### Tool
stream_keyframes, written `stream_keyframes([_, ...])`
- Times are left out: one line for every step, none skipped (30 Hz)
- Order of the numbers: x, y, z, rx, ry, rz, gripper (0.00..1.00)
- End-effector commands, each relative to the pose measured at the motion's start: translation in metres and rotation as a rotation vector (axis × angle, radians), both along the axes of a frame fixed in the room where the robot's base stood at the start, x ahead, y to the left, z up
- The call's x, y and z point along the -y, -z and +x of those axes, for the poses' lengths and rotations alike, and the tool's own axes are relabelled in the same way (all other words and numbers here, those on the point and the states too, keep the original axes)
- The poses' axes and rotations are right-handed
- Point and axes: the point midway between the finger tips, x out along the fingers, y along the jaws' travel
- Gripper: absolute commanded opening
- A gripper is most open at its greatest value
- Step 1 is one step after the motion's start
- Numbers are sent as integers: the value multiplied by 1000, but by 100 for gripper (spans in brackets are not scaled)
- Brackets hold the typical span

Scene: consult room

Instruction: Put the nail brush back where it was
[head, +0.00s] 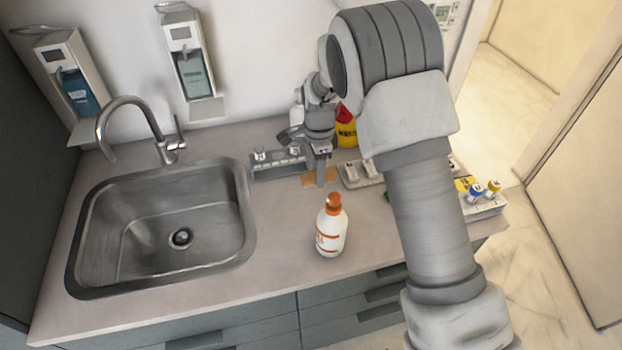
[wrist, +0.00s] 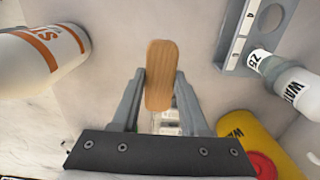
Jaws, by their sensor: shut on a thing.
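The nail brush (wrist: 161,72) has a plain wooden back with rounded ends. My gripper (wrist: 160,88) is shut on it, one finger on each side, in the wrist view. In the head view my gripper (head: 321,180) points down over the counter (head: 270,230), and the brush shows as a tan patch (head: 308,182) around the fingertips. It is low, at or close to the counter; I cannot tell if it touches. Its bristles are hidden.
A grey rack (head: 280,169) with vials stands just left of my gripper. A yellow container (head: 347,134) is behind, a tray (head: 360,172) to the right. The sink (head: 165,230) is at left.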

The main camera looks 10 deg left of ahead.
Motion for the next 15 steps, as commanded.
stream_keyframes([-7, 4, 3, -1, -2, 0, 0])
stream_keyframes([-10, 6, 5, 0, -2, 0, 0])
stream_keyframes([-14, 9, 7, -1, -1, 0, 0])
stream_keyframes([-16, 10, 8, 0, 0, 0, 0])
stream_keyframes([-18, 12, 9, 0, 0, 0, 0])
stream_keyframes([-19, 13, 10, 0, 0, 0, 0])
stream_keyframes([-20, 14, 10, 0, 0, 0, 0])
stream_keyframes([-21, 14, 11, 0, 0, 0, 0])
stream_keyframes([-21, 16, 11, 0, 0, 0, 0])
stream_keyframes([-21, 18, 11, -1, 0, 0, 0])
stream_keyframes([-21, 20, 10, -2, 0, -1, 0])
stream_keyframes([-21, 25, 10, -3, 0, -1, 0])
stream_keyframes([-21, 29, 10, -3, 0, -1, 0])
stream_keyframes([-21, 34, 10, -3, 0, -1, 0])
stream_keyframes([-21, 40, 10, -4, 0, -2, 0])
